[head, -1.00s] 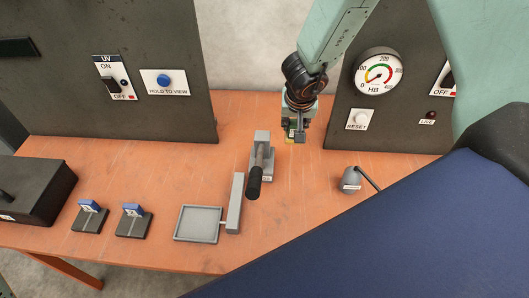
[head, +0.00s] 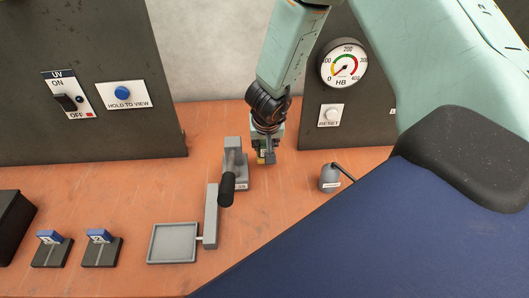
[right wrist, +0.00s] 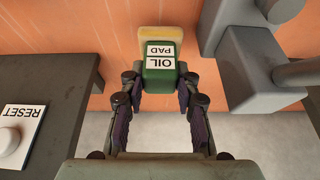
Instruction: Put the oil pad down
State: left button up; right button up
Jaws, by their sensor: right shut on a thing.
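The oil pad (right wrist: 161,62) is a small green block with a yellow pad at its far end and a white OIL PAD label. My right gripper (right wrist: 160,86) is shut on the green block, one finger on each side. In the head view, my right gripper (head: 267,150) points down just right of the grey clamp-like fixture, and the pad (head: 262,158) shows only as a small green and yellow patch by the fingers. I cannot tell whether the pad touches the orange table (head: 300,172). My left gripper is not in view.
The grey fixture (head: 235,178) with a black handle (head: 226,190) stands close on the left. A shallow grey tray (head: 172,243) lies nearer the front. A grey cylinder with a lever (head: 329,178) stands right. Dark panels (head: 362,120) rise behind. Bare table lies between fixture and cylinder.

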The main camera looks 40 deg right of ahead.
aim_at(264, 150)
jog(key=f, duration=0.1)
jog(key=f+b, duration=0.1)
jog(key=f, duration=0.1)
jog(key=shift+w+a, duration=0.1)
jog(key=shift+w, duration=0.15)
jog(key=shift+w+a+f, duration=0.1)
jog(key=shift+w, duration=0.05)
jog(key=shift+a, duration=0.1)
jog(key=shift+r, duration=0.2)
jog(key=shift+s+d+f, duration=0.15)
jog(key=shift+s+d, duration=0.05)
jog(key=shift+s, duration=0.1)
jog(key=o, duration=0.6)
jog(key=shift+f, duration=0.1)
jog(key=o, duration=0.4)
jog(key=shift+w+a, duration=0.15)
jog(key=shift+w, duration=0.1)
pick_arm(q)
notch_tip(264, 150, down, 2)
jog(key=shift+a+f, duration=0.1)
pick_arm(e)
jog(key=shift+s, duration=0.15)
